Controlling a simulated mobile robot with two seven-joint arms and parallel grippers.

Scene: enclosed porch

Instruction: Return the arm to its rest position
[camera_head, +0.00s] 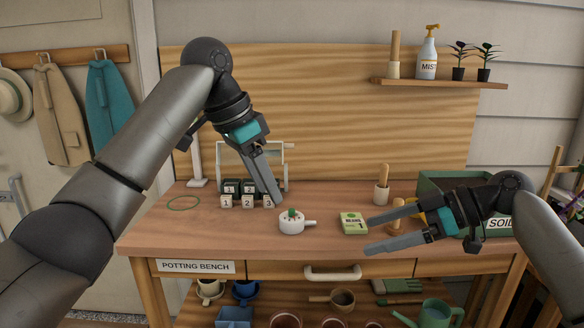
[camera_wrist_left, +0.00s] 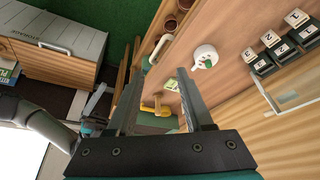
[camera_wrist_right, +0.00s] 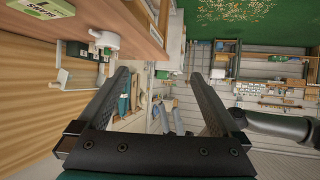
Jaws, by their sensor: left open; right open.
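My left arm reaches in from the left over the potting bench (camera_head: 150,228). Its gripper (camera_head: 267,186) points down above the bench top near the numbered blocks (camera_head: 247,201); in the left wrist view its two fingers (camera_wrist_left: 155,95) are spread with nothing between them. My right gripper (camera_head: 370,232) comes in from the right, level, over the bench's front right part, beside the green bean packet (camera_head: 353,223). Its fingers are apart and empty, as the right wrist view also shows (camera_wrist_right: 165,95).
A white round pot with a side spout (camera_head: 292,224) stands at mid-bench. A green soil bin (camera_head: 440,188) is behind my right gripper. A wooden-handled tool in a holder (camera_head: 382,188) and a green ring (camera_head: 183,203) are on the bench. A wall shelf (camera_head: 440,83) hangs above.

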